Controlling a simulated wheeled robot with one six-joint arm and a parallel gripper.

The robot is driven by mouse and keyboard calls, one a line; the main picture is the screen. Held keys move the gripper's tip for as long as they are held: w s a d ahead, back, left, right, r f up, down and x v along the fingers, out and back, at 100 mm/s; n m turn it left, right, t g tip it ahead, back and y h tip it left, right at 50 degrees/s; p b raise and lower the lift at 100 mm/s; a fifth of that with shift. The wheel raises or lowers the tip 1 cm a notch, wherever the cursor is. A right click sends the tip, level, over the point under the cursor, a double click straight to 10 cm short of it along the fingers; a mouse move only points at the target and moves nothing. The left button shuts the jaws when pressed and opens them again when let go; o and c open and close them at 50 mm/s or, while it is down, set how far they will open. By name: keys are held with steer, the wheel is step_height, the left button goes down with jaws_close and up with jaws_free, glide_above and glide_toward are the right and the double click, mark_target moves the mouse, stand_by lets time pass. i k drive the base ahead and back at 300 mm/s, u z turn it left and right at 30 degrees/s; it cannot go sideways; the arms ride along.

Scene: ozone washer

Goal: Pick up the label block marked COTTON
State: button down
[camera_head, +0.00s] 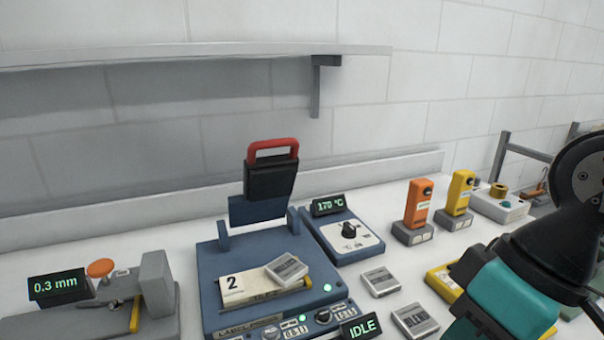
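Several small grey label blocks show in the head view. One block (287,268) lies tilted on top of a cream piece in the blue label press (212,265). A second block (380,281) lies on the white bench just right of the press. A third block (415,320) lies nearer the front edge of the picture, and its lettering looks like BLEND. The lettering on the other two is too small to read, so I cannot tell which is marked COTTON. My arm enters from the right, with its teal and black links; my gripper's fingers do not show.
The press has an upright red handle (273,146). A 170 °C control box (345,240) stands behind the blocks. Orange (418,202) and yellow (458,192) devices stand back right. A 0.3 mm gauge (60,288) is at left. A shelf (180,52) hangs above.

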mark_target(286, 270)
steer(key=u, duration=1.1)
steer(key=k, duration=0.65)
steer(key=z, duration=0.35)
steer(key=i, duration=1)
